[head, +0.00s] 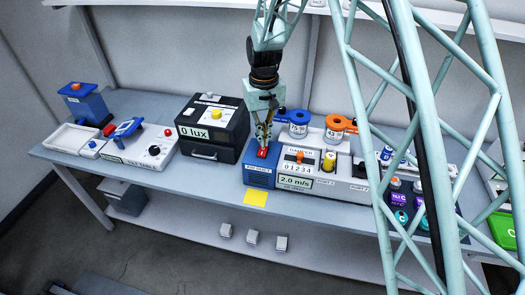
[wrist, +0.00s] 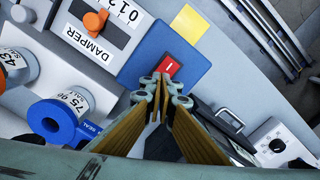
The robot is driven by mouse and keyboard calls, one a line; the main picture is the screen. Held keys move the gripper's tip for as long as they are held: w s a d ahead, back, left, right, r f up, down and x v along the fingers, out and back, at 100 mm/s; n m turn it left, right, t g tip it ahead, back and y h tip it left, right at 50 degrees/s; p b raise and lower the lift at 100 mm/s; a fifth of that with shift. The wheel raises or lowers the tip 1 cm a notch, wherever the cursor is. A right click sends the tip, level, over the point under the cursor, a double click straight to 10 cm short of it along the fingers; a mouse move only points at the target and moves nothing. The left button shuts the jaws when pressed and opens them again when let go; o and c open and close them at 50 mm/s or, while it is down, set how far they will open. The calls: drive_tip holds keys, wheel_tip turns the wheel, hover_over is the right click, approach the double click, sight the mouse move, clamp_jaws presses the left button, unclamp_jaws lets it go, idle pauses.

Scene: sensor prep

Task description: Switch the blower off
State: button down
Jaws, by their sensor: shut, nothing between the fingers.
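The blue switch box (head: 260,175) stands at the front of the bench, left of the white damper unit. A red rocker switch (head: 263,153) sits on its top. In the wrist view the red switch (wrist: 169,67) shows a white line mark on the blue top (wrist: 140,62). My gripper (head: 264,144) is shut and empty, pointing down at the switch. In the wrist view its fingertips (wrist: 160,82) are at the switch's near edge; I cannot tell whether they touch it. The display (head: 296,183) beside the box reads 2.0 m/s.
The white damper unit (head: 325,190) with an orange slider (head: 299,157) and yellow knob adjoins on the right. Blue (head: 298,131) and orange (head: 335,136) topped spools stand behind. The black 0 lux box (head: 212,135) is left. A yellow note (head: 255,198) lies in front.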

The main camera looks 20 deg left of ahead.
drive_tip(key=shift+f+b, duration=0.6)
drive_tip(key=shift+f, duration=0.5)
idle(1.4)
drive_tip(key=shift+r, duration=0.1)
drive_tip(key=shift+r+p, duration=1.4)
drive_tip(key=shift+r, duration=2)
drive_tip(key=shift+d, duration=0.1)
